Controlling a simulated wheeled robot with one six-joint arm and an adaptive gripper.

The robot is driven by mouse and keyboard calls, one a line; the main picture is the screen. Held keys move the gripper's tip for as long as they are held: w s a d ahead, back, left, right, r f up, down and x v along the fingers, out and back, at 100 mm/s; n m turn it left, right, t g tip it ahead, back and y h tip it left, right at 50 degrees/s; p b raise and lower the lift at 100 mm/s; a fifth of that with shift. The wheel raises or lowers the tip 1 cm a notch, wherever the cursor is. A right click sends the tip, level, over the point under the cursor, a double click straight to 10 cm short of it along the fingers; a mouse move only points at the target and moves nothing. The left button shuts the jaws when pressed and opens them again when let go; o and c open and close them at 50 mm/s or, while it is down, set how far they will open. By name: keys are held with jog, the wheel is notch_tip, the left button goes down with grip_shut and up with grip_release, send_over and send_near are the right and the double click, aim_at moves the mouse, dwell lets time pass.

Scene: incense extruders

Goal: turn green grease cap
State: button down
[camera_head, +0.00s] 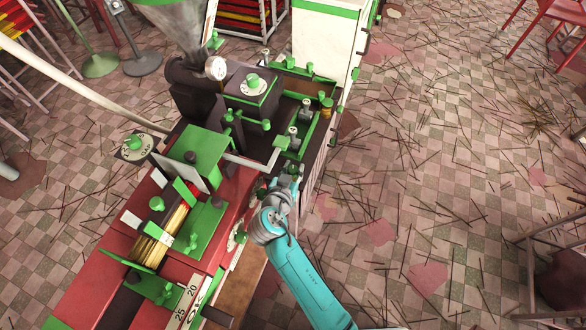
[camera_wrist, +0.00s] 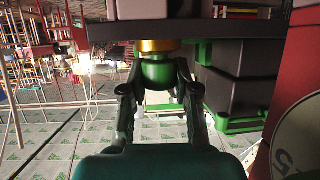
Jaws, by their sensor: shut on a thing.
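The green grease cap (camera_wrist: 157,74) is in the upper middle of the wrist view, under a brass collar (camera_wrist: 158,45) on a dark machine part. My gripper (camera_wrist: 159,88) is shut on the cap, with one finger on each side. In the head view my gripper (camera_head: 286,188) is at the right side of the incense extruder (camera_head: 235,180), at the end of my teal arm. The grasped cap cannot be made out there, hidden by the gripper and machine parts.
Green fittings and dark blocks (camera_wrist: 234,85) stand close right of my gripper in the wrist view. A white dial plate (camera_wrist: 298,145) is at lower right. In the head view, open tiled floor (camera_head: 440,170) strewn with sticks lies right; a frame (camera_head: 555,260) stands lower right.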

jog(key=shift+f, duration=0.15)
jog(key=c, duration=0.8)
grip_release()
jog(key=shift+c, duration=0.2)
jog(key=v, duration=1.2)
